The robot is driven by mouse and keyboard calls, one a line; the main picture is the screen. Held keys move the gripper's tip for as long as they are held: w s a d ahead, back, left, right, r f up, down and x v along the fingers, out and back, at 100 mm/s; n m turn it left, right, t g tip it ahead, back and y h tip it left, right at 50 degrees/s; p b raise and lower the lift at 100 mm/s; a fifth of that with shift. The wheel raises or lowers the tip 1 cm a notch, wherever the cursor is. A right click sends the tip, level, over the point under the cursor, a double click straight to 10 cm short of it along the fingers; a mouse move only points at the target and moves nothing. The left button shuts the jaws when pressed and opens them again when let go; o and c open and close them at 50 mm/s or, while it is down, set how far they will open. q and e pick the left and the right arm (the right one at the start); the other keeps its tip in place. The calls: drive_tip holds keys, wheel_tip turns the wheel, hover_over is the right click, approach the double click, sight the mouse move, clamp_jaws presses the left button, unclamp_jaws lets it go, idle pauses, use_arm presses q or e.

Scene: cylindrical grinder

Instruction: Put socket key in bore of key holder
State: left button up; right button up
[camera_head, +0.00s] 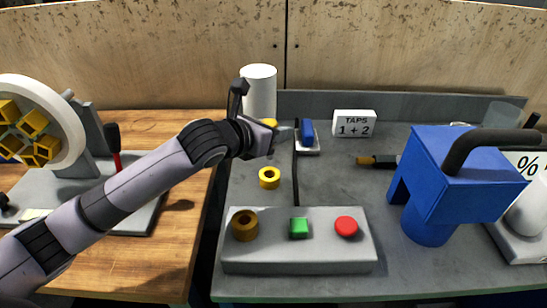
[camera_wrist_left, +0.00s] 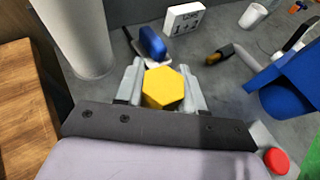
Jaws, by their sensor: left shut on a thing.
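My left gripper (camera_head: 274,133) is shut on a yellow hexagonal piece, which I take for the socket key (camera_wrist_left: 163,88). In the left wrist view the piece sits between the two fingers (camera_wrist_left: 163,92), hexagonal face visible. In the head view most of it is hidden by the gripper, which is above the back of the grey table. A brown ring with a dark bore (camera_head: 245,224) stands on the grey control box. A yellow ring with a hole (camera_head: 269,178) is on the table. I cannot tell which of these is the key holder. My right gripper is not in view.
A white cylinder (camera_head: 260,90) stands behind the gripper. A blue-handled object (camera_head: 307,130) and a taps sign (camera_head: 354,123) are at the back. The control box (camera_head: 298,258) has green and red buttons. A blue machine (camera_head: 450,180) stands right.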

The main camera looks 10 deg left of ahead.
sight(267, 158)
use_arm(q)
drive_tip(key=shift+f, duration=3.6)
drive_tip(key=shift+f, duration=0.1)
drive_tip(key=o, duration=1.1)
drive_tip(key=shift+f, duration=0.1)
drive_tip(key=shift+s+a+r, duration=0.1)
drive_tip(key=shift+s+r, duration=0.05)
drive_tip(key=shift+r, duration=0.1)
drive_tip(key=v, duration=1.1)
drive_tip(key=shift+s+a, duration=0.15)
drive_tip(key=shift+s, duration=0.1)
